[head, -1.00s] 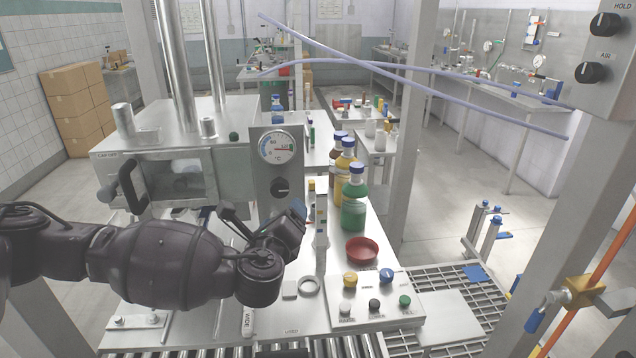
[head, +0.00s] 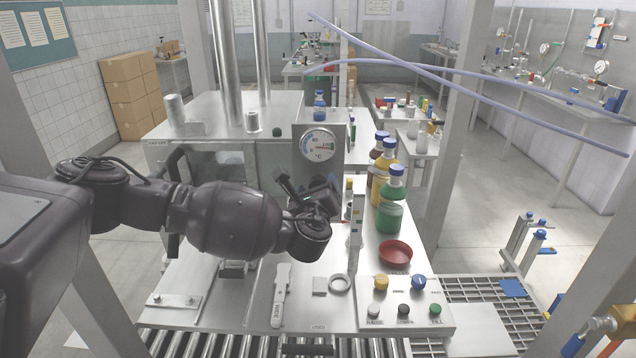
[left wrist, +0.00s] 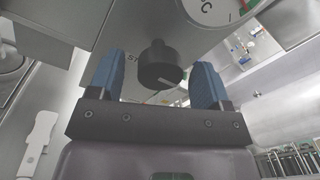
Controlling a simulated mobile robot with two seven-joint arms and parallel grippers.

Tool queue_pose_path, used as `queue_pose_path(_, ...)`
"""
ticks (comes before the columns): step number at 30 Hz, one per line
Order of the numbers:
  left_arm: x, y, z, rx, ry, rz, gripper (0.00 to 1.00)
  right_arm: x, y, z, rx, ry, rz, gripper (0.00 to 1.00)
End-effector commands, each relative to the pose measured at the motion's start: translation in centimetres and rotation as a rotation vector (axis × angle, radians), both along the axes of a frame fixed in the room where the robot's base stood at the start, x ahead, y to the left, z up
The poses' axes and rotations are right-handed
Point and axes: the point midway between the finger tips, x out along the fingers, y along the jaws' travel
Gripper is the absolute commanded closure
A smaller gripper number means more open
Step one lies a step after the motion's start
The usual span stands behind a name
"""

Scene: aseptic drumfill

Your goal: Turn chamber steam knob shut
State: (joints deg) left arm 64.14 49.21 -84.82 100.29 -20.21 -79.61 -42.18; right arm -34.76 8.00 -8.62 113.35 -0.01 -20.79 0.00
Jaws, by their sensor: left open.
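The black steam knob (left wrist: 158,66) with a pale pointer line sits on the grey panel below a round dial gauge. It shows clearly in the left wrist view; in the head view my gripper hides it. The gauge (head: 318,145) is marked °C; its lower edge also shows at the top of the left wrist view (left wrist: 215,8). My left gripper (head: 306,192) is open in front of the panel. In the left wrist view its blue fingers (left wrist: 158,76) stand either side of the knob, with a visible gap on each side. My right gripper is not in view.
Right of the panel stand a green bottle (head: 390,210), a yellow bottle (head: 379,185) and a red dish (head: 396,252). A button box (head: 405,318) is at the front, with a roller conveyor (head: 230,345) below. The chamber door handle (head: 172,165) is partly behind my arm.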

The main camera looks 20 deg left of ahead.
Motion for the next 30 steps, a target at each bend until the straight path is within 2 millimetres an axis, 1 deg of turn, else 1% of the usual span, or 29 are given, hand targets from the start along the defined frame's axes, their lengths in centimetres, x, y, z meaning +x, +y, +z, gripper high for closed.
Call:
queue_pose_path(3,1.1,0.2,0.0,0.002,0.0,0.0,0.28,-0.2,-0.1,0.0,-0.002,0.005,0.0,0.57)
queue_pose_path(6,1.6,0.3,0.0,0.001,0.0,0.0,0.28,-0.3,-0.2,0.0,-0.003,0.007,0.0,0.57)
queue_pose_path(17,1.9,0.4,-0.1,0.0,0.001,0.0,0.28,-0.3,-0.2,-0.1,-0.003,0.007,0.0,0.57)
queue_pose_path(21,1.9,0.4,-0.1,0.0,0.001,0.0,0.5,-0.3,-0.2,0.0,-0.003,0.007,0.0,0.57)
queue_pose_path(26,1.9,0.4,-0.1,0.0,0.001,0.0,0.74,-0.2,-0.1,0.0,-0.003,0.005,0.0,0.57)
queue_pose_path(27,1.9,0.4,-0.1,0.0,0.001,0.0,0.78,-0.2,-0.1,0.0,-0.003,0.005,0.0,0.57)
queue_pose_path(30,1.9,0.4,-0.1,-0.002,0.0,0.0,0.78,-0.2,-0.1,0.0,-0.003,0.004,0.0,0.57)
